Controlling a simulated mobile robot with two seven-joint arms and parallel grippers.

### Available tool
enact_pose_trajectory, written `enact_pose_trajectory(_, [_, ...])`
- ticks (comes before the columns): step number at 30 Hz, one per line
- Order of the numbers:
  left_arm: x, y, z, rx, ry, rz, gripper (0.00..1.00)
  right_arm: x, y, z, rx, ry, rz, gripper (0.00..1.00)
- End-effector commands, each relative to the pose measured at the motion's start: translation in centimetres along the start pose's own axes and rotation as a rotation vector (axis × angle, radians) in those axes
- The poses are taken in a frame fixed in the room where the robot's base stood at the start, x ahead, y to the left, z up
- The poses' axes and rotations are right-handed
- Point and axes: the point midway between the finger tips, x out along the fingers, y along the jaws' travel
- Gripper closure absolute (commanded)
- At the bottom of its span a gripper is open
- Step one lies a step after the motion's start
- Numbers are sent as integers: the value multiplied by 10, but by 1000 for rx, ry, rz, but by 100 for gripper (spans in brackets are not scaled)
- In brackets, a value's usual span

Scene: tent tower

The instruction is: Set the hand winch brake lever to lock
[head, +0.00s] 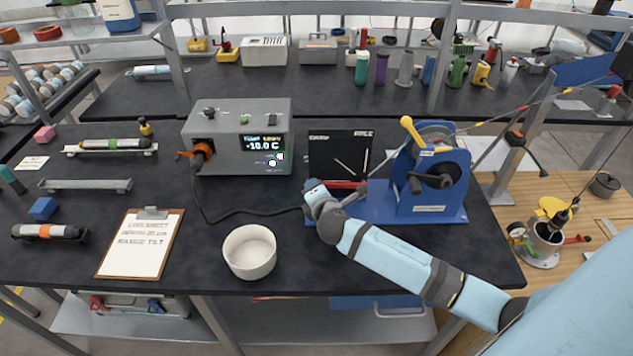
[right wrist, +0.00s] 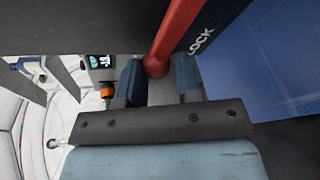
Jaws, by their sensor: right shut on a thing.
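The hand winch (head: 432,190) is a blue frame with a cable drum and a black crank, standing at the right of the dark bench. A black panel (head: 325,150) with white lines and lettering, "FREE" at its upper right, stands to its left. The red brake lever (head: 348,184) shows below the panel, partly hidden by my right gripper (head: 325,192). In the right wrist view, the right gripper (right wrist: 158,82) is shut on the ball end of the red lever (right wrist: 176,32). The word "LOCK" (right wrist: 201,42) is right of the lever. My left gripper is out of view.
A grey temperature box (head: 240,135) with a display and black cable stands left of the panel. A white bowl (head: 249,252) and a clipboard (head: 140,243) lie in front. Bench posts and a cable (head: 500,115) rise right of the winch.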

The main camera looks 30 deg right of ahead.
Motion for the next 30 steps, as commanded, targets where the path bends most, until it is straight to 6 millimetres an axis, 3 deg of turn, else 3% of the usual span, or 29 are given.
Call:
enact_pose_trajectory(15, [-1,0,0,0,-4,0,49,2,1,3,-23,-11,-1,100])
enact_pose_trajectory(16, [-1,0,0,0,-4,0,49,2,1,3,-23,-11,-1,61])
enact_pose_trajectory(18, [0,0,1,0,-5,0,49,2,1,3,-22,-10,-2,49])
enact_pose_trajectory(30, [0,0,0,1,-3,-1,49,-9,-1,0,-19,-4,-4,49])
